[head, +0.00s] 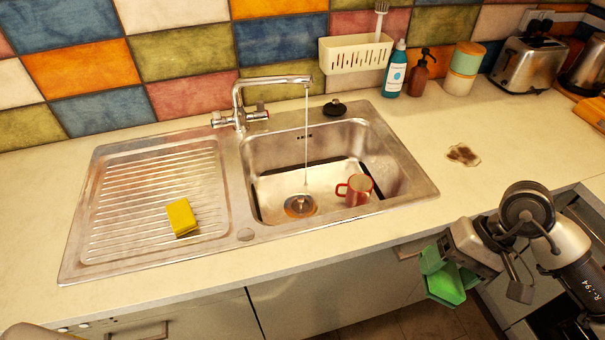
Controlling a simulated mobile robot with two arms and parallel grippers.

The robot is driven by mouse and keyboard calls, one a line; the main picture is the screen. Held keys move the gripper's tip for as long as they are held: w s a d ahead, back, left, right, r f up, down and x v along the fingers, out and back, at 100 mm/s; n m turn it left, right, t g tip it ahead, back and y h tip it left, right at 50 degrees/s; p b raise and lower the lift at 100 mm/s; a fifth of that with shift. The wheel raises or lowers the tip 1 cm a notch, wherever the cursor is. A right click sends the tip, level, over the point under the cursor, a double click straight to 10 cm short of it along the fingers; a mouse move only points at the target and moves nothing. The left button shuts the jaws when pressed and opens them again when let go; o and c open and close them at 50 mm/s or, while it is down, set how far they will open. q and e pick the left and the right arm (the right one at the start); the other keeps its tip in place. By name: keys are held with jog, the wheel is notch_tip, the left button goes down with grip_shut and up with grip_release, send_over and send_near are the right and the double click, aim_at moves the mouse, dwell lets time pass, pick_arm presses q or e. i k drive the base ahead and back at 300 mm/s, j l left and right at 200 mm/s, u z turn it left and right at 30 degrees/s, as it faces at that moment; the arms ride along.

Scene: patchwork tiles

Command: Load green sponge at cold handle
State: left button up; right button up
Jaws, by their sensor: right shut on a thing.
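My right gripper (452,277) is at the lower right, in front of the counter edge and away from the sink. It is shut on a bright green thing that I take for the green sponge (444,288); the gripper partly hides it. The tap (239,98) stands behind the sink with a small handle on each side of its base, a left handle (218,121) and a right handle (261,112). I cannot tell surely which is cold. Water runs from the spout into the basin. My left gripper is not in view.
A yellow sponge (181,217) lies on the drainboard (130,215). A red mug (358,190) stands in the basin (275,190). A black plug (334,108), white rack (355,55), bottles, canisters and toaster (528,65) line the back.

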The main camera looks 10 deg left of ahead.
aim_at(217, 121)
jog(key=i+u, duration=0.45)
jog(key=u, duration=0.85)
